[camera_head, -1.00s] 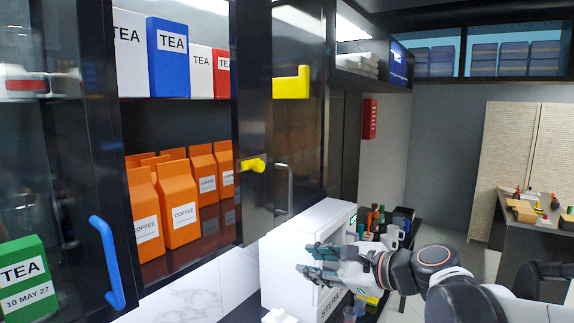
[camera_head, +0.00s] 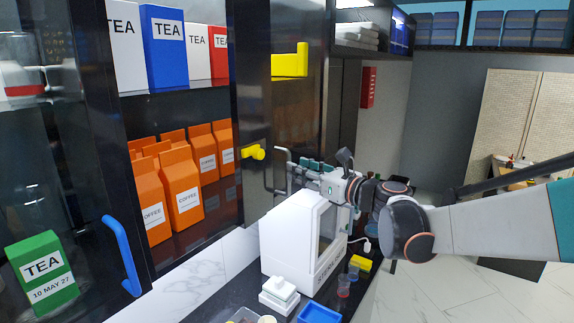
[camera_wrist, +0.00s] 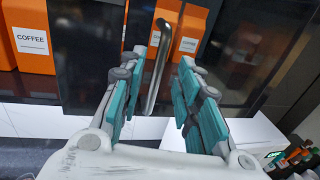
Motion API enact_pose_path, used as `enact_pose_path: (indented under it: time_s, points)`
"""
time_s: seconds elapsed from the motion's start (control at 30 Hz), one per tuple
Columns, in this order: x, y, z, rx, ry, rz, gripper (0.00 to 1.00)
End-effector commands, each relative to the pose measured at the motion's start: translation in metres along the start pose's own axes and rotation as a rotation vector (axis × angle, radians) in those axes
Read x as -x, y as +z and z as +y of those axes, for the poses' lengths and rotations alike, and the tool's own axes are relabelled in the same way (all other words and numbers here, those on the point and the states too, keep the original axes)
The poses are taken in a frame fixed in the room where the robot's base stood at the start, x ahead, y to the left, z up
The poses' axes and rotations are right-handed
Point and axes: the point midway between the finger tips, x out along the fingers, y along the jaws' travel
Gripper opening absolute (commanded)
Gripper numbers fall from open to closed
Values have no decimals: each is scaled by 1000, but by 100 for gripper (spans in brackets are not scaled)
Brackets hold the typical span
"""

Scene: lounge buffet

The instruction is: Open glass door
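The dark glass door (camera_head: 300,118) is at the right part of the cabinet and looks shut. It has a grey metal bar handle (camera_head: 280,168), which also shows in the wrist view as a slanted bar (camera_wrist: 160,62). My gripper (camera_head: 300,168) is beside this handle in the head view, above the white sterilizer box. In the wrist view my gripper (camera_wrist: 154,88) is open, its teal fingers spread on either side of the bar's lower part. I see no finger clearly touching the bar.
A blue handle (camera_head: 122,256) is on the left glass panel. A yellow knob (camera_head: 254,152) and yellow bracket (camera_head: 290,62) stick out nearby. Orange coffee bags (camera_head: 183,187) stand on the shelf. The white sterilizer box (camera_head: 290,240) is close below my gripper.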

Motion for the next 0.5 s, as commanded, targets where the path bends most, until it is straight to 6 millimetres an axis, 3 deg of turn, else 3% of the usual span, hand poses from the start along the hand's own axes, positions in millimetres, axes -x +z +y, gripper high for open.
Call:
enact_pose_path:
  time_s: [0.2, 0.5]
  points:
    - [-35, 1, 1, 1, 3, 0, 31]
    - [-51, 0, 0, 1, 1, 0, 31]
